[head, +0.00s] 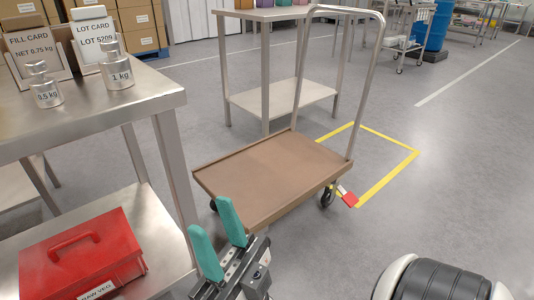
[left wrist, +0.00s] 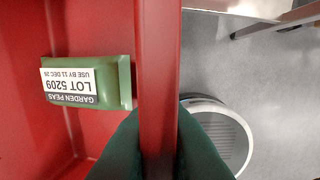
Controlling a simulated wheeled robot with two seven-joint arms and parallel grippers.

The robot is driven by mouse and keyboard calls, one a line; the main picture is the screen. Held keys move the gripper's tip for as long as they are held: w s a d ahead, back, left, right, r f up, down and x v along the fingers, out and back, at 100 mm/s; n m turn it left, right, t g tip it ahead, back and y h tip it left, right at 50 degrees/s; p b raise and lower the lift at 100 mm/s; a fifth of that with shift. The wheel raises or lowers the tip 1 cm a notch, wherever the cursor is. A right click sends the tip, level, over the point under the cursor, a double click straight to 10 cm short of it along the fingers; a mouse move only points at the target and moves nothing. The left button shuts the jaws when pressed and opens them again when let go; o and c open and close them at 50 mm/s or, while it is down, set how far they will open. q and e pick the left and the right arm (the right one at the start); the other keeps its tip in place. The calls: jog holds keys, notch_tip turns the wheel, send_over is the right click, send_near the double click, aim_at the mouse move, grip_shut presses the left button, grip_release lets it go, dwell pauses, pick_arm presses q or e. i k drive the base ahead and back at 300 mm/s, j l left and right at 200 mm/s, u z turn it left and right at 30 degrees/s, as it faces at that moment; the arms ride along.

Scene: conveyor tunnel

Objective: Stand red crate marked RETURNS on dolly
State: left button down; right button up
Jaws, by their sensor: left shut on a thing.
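The dolly (head: 265,170) has a brown flat deck and a tall metal push handle, and its deck is empty. In the left wrist view, my left gripper (left wrist: 157,135) is shut on the upright wall of a red crate (left wrist: 158,60). A green packet (left wrist: 85,82) labelled GARDEN PEAS, LOT 5209 lies inside that crate. No RETURNS marking shows, and the crate and left gripper are outside the head view. My right gripper (head: 209,216), with teal fingers, is open and empty in front of the dolly's near edge.
A steel table (head: 150,95) at left carries weights and cards. A red handled box (head: 80,255) marked RAW VEG is on its lower shelf. A shelved stand (head: 285,95) is behind the dolly. Yellow floor lines (head: 400,170) run beside it.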

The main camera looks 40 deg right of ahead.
aim_at(271, 169)
jog(key=k+l, duration=0.1)
jog(key=l, duration=1.8)
jog(key=k+l+u, duration=0.1)
jog(key=l, duration=2)
jog(key=i+l, duration=0.15)
jog(key=l, duration=0.15)
jog(key=i+l, duration=0.15)
jog(key=l, duration=0.2)
jog(key=i+l, duration=0.15)
jog(key=l, duration=0.15)
jog(key=i+l, duration=0.1)
jog(key=l, duration=0.25)
